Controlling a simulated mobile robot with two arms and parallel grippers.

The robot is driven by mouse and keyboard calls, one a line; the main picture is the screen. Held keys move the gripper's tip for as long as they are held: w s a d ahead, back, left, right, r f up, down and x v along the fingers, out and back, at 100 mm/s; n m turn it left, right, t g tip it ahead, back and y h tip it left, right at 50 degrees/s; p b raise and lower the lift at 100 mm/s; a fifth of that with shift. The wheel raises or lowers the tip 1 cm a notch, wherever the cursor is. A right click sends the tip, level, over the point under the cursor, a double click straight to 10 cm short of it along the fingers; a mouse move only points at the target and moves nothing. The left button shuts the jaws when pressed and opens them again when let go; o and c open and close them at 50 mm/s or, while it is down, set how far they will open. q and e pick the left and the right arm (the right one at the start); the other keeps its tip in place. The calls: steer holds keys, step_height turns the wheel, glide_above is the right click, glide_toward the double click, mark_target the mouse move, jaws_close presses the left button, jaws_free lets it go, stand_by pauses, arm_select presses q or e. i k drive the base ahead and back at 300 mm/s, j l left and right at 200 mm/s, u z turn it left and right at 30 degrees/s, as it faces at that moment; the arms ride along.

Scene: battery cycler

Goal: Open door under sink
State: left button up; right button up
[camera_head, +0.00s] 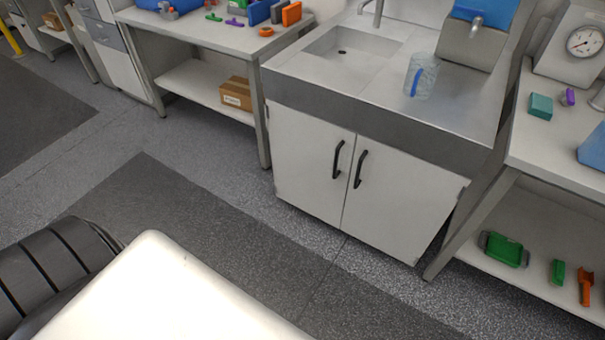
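The sink cabinet has two white doors under a grey counter. The left door (307,165) and the right door (400,205) are both shut and meet at a middle seam. Each has a black vertical handle near the seam: the left handle (337,160) and the right handle (360,169). The sink basin (350,50) is set in the counter above. Neither of my grippers shows in the head view. Only parts of my own body fill the lower left, well in front of the cabinet.
A clear pitcher with a blue handle (421,76) stands on the counter. A workbench (205,38) with a cardboard box (236,93) on its shelf is at left. Another bench (550,165) with a gauge (584,41) is at right. The floor (290,225) before the doors is clear.

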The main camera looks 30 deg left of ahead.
mark_target(312, 157)
steer(key=u, duration=0.9)
steer(key=i+j+u, duration=0.1)
steer(key=i+u, duration=0.45)
steer(key=u, duration=0.2)
